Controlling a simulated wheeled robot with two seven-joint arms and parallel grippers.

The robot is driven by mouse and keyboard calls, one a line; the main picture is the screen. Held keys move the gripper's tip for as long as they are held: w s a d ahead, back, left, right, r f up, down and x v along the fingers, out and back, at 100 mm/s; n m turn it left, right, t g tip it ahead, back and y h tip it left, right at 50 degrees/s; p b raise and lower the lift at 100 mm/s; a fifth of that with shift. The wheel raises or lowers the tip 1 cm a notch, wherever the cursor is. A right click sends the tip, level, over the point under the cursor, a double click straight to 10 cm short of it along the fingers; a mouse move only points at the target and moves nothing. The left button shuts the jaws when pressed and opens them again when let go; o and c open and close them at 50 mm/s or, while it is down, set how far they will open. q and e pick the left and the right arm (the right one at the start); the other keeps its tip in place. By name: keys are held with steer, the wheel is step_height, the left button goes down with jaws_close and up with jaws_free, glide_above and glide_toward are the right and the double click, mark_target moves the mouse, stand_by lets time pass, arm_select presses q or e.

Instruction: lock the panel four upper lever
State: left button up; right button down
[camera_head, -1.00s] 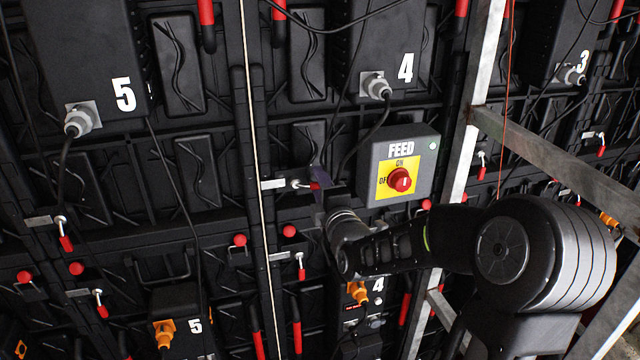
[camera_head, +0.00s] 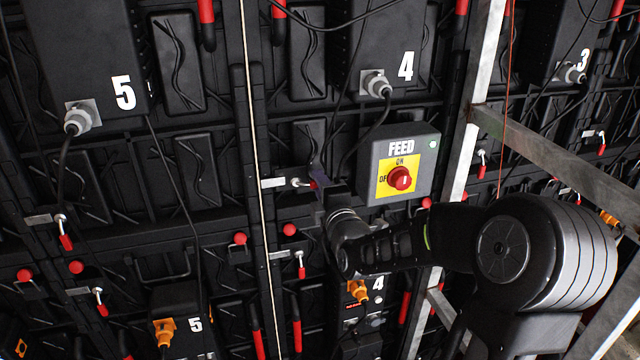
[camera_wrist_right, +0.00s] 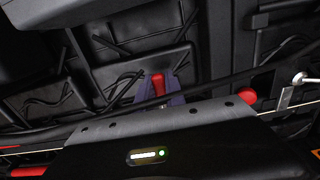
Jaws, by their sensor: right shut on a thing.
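The panel four upper lever (camera_head: 300,183) is a small metal lever with a red grip, on the wall below the panel marked 4 and left of the feed box. It points to the right, close to level. My right gripper (camera_head: 319,183) is at its red end, shut on it. In the right wrist view the red grip (camera_wrist_right: 158,85) sits between the two purple-grey fingers of my right gripper (camera_wrist_right: 160,90). The lever's pivot is hidden in the wrist view. My left gripper is not in view.
The feed box (camera_head: 400,165) with a red knob (camera_head: 399,178) stands out just right of my gripper. A lower lever (camera_head: 301,265) hangs down below. A pale vertical cord (camera_head: 256,130) runs left of the lever. A metal frame post (camera_head: 470,110) stands to the right.

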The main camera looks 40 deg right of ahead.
steer(key=shift+f+m+b, duration=0.5)
steer(key=shift+m+b, duration=0.1)
steer(key=shift+b, duration=0.55)
steer(key=f+m+b, duration=0.1)
steer(key=m+b, duration=0.2)
steer(key=b, duration=0.1)
steer(key=a+f+m+b, duration=0.1)
steer(key=m+b, duration=0.2)
steer(key=b, duration=0.1)
steer(key=a+f+m+b, duration=0.1)
steer(key=m+b, duration=0.2)
steer(key=b, duration=0.1)
steer(key=shift+w+f, duration=0.25)
steer(key=shift+w, duration=0.1)
steer(key=m+b, duration=0.1)
steer(key=m, duration=0.1)
steer(key=a+m+b, duration=0.1)
steer(key=shift+w+a+f+m+b, duration=0.1)
steer(key=shift+w+f+m+b, duration=0.1)
steer(key=shift+f+m+b, duration=0.1)
steer(key=shift+w+a+m+b, duration=0.15)
steer(key=shift+a+m+b, duration=0.25)
steer(key=shift+m, duration=0.6)
steer(key=shift+w+a+m+b, duration=0.15)
steer(key=shift+a+m+b, duration=0.2)
steer(key=shift+m, duration=0.65)
steer(key=c, duration=1.4)
jaws_free()
steer(key=shift+r, duration=0.1)
